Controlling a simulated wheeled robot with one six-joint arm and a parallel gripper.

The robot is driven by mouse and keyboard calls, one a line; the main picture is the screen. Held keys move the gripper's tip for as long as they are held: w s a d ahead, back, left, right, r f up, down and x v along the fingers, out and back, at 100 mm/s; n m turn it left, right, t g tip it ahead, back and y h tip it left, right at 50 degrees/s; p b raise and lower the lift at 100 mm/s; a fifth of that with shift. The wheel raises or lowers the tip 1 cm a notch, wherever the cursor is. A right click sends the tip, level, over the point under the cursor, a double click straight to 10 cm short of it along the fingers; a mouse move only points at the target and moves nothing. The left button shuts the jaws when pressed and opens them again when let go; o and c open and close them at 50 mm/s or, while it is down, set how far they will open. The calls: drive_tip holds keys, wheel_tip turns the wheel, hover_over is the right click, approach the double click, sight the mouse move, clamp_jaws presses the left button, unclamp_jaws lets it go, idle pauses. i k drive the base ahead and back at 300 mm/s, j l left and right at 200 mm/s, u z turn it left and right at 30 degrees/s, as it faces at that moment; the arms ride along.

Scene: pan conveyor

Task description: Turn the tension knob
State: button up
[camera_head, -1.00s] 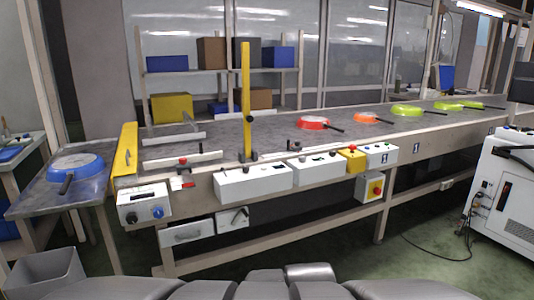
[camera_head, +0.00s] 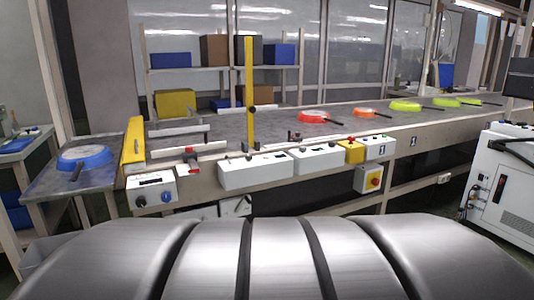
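A white control box (camera_head: 152,192) hangs at the left front end of the conveyor (camera_head: 285,140). It has a small dark display, a black knob (camera_head: 140,201) and a blue knob (camera_head: 166,197). Longer white boxes (camera_head: 256,172) and (camera_head: 319,158) carry small dark controls along the conveyor's front edge. The labels are too small to read, so I cannot tell which knob is for tension. A large grey part of my own body fills the bottom of the view. My gripper is not in view.
A blue pan (camera_head: 85,157) lies on the side table at left. Red (camera_head: 314,117), orange (camera_head: 366,113) and yellow-green pans lie on the conveyor. A yellow post (camera_head: 249,90) stands upright at its front edge. A yellow box (camera_head: 351,151) and a white cabinet (camera_head: 502,180) are at right.

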sight(141, 202)
drive_tip(key=u, duration=0.95)
drive_tip(key=i+l+u, duration=0.2)
drive_tip(key=u, duration=0.15)
drive_tip(key=i+l+u, duration=0.65)
drive_tip(key=k+j, duration=0.05)
drive_tip(key=k, duration=0.05)
